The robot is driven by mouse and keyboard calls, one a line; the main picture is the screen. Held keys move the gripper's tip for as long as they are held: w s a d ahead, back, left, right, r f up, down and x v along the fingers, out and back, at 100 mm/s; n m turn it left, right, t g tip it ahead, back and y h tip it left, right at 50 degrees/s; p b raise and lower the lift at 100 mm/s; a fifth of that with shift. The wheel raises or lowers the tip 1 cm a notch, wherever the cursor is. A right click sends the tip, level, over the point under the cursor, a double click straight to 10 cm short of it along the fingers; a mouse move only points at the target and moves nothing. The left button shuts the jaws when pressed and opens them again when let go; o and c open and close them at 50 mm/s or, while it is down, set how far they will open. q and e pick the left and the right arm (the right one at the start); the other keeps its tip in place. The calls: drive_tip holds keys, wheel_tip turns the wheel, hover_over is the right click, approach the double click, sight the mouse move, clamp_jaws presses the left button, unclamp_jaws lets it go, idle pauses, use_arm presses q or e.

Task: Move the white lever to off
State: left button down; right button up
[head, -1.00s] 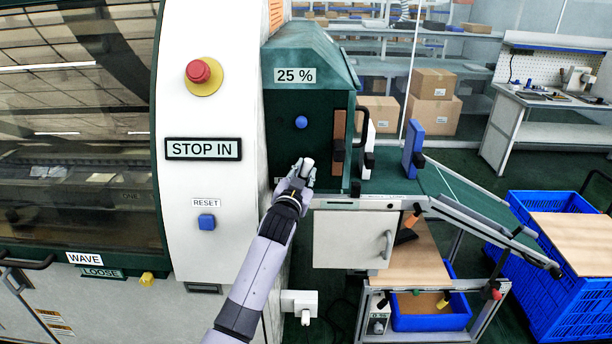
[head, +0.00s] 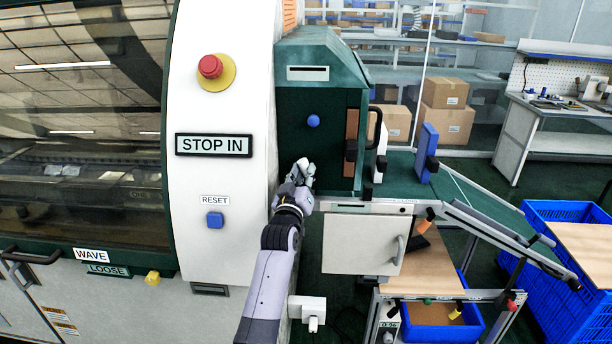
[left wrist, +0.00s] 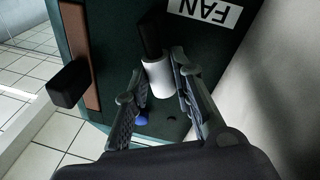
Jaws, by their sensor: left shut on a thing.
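The white lever (left wrist: 157,75) shows in the left wrist view as a short white cylinder with a black part at its far end. It sits on the dark green panel (left wrist: 105,22), close to the upside-down FAN label (left wrist: 203,10). My left gripper (left wrist: 160,88) has a finger on each side of the white cylinder and is shut on it. In the head view my left gripper (head: 302,172) is at the lower left of the green cabinet (head: 330,90) and largely hides the lever. My right gripper is out of view.
The STOP IN sign (head: 214,145), red emergency button (head: 210,66) and blue RESET button (head: 215,220) are on the white housing left of my arm. A blue knob (head: 313,121) is above the gripper. A conveyor (head: 465,190) and blue crates (head: 560,310) are to the right.

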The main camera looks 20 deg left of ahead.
use_arm(q)
drive_tip(key=shift+f+n, duration=0.1)
drive_tip(key=shift+n, duration=0.2)
drive_tip(key=c, duration=1.4)
unclamp_jaws()
drive_tip(key=shift+o, duration=0.2)
drive_tip(key=shift+s, duration=0.15)
drive_tip(key=v, duration=1.2)
